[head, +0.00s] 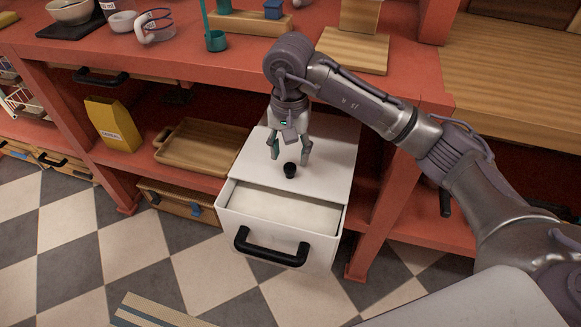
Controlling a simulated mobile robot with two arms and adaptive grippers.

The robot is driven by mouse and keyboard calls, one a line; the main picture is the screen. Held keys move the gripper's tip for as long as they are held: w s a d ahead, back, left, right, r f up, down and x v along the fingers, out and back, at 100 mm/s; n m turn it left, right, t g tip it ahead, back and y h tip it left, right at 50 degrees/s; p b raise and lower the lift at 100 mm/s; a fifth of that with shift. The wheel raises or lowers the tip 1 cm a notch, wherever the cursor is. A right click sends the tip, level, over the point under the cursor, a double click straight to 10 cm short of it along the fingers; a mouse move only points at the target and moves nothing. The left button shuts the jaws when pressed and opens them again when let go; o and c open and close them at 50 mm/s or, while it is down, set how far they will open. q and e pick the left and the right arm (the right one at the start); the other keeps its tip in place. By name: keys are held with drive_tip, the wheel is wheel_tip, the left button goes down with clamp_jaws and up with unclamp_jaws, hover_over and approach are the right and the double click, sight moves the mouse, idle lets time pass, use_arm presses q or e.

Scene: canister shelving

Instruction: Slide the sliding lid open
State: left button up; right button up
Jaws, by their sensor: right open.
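The white canister (226,207) stands pulled out from the lower shelf, with a black bar handle (270,247) on its front. Its white sliding lid (325,160) covers the rear part, and a black knob (290,170) stands near the lid's front edge. In front of the lid the top is open, showing pale contents (285,210). My right gripper (290,157) points down with its fingers apart, just above and behind the knob. It looks empty; I cannot tell whether a finger touches the knob. My left gripper is not in view.
The red upper shelf (225,55) overhangs behind, holding a glass mug (157,27), a teal utensil holder (215,41) and wooden boards (353,52). A yellow box (112,125) and wooden tray (195,148) sit left on the lower shelf. A red post (370,235) stands close right.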

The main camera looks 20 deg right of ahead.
sight(290, 166)
wheel_tip(290, 166, down, 5)
drive_tip(key=shift+f, duration=0.1)
idle(0.3)
clamp_jaws()
